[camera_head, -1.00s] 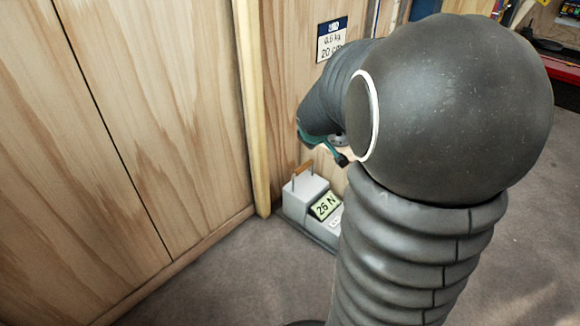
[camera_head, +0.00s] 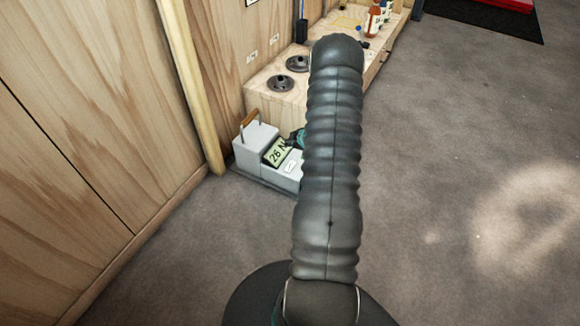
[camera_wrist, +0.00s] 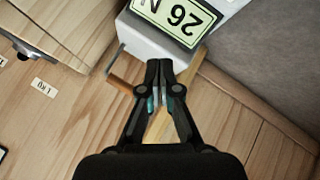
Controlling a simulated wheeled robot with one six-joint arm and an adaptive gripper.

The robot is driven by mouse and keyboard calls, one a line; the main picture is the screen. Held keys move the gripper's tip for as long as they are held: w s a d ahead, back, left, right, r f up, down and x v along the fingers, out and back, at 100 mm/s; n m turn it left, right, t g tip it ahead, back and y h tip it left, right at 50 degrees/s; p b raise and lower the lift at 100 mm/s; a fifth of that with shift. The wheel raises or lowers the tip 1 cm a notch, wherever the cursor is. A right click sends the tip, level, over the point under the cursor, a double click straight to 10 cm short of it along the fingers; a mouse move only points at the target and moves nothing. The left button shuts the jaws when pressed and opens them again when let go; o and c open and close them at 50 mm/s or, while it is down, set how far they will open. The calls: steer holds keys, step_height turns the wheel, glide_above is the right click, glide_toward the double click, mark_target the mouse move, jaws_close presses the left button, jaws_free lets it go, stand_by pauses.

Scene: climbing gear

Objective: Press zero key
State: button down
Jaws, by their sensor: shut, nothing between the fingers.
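A grey box-shaped gauge (camera_head: 255,139) with a wooden handle stands at the foot of the wooden wall. In the head view my arm hides the right end of the gauge and most of my gripper. In the wrist view my gripper (camera_wrist: 159,66) is shut and empty, its tips beside the gauge body, below the upside-down display (camera_wrist: 177,17). I cannot tell whether the tips touch anything.
A wooden bench (camera_head: 268,97) with two dark round discs (camera_head: 297,63) stands just behind the gauge. Bottles (camera_head: 374,20) stand farther along it. A wooden post (camera_head: 203,90) rises left of the gauge. Grey carpet (camera_head: 450,150) is clear on the right.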

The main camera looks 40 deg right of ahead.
mark_target(291, 167)
steer(key=shift+s+f, duration=0.3)
steer(key=shift+f, duration=0.45)
steer(key=shift+f, duration=0.15)
steer(key=shift+f+b, duration=3.15)
steer(key=shift+f, duration=1.1)
steer(key=shift+f+b, duration=0.4)
steer(key=shift+f, duration=0.05)
steer(key=shift+f+b, duration=0.3)
steer(key=shift+f, duration=0.05)
steer(key=shift+r, duration=0.1)
steer(key=shift+r+p, duration=0.55)
steer(key=shift+r, duration=0.15)
